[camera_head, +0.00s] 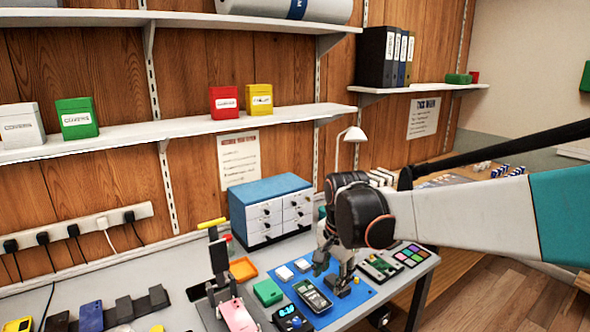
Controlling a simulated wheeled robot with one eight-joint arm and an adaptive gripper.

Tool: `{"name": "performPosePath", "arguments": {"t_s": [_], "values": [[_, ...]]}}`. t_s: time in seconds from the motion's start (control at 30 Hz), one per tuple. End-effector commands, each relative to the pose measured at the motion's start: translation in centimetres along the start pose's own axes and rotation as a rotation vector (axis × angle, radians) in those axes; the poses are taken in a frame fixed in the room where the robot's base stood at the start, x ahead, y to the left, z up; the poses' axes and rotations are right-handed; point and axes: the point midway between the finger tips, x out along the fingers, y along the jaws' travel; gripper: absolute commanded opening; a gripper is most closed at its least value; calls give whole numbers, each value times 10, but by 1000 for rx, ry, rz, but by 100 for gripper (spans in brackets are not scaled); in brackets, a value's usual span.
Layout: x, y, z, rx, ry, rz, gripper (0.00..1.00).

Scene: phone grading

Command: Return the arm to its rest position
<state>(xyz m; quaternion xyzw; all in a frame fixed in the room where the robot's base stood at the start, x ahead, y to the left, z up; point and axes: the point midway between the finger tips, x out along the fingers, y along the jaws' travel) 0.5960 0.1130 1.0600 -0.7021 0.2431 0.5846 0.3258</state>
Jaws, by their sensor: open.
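My arm (470,210) reaches in from the right edge, white and teal with a black joint. My gripper (332,277) hangs below that joint, pointing down over the blue mat (357,299) on the workbench. It is open, with nothing seen between its fingers. A dark handheld device (313,296) lies on the mat just below and left of it. The joint and forearm hide part of the bench behind them.
A blue-topped drawer cabinet (270,208) stands behind the gripper. A lamp (350,134) rises behind the arm. A pink phone (237,315), green box (267,292) and orange tray (243,269) lie left. Shelves (230,126) with coloured boxes run along the wall.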

Motion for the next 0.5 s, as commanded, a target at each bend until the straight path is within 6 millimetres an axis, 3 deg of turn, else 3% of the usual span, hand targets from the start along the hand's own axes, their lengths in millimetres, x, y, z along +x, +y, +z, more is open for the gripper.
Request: {"name": "performPosePath", "arguments": {"t_s": [0.2,0.5], "values": [[-44,56,6,-177,64,-66,43],[-79,130,25,-428,179,-127,43]]}}
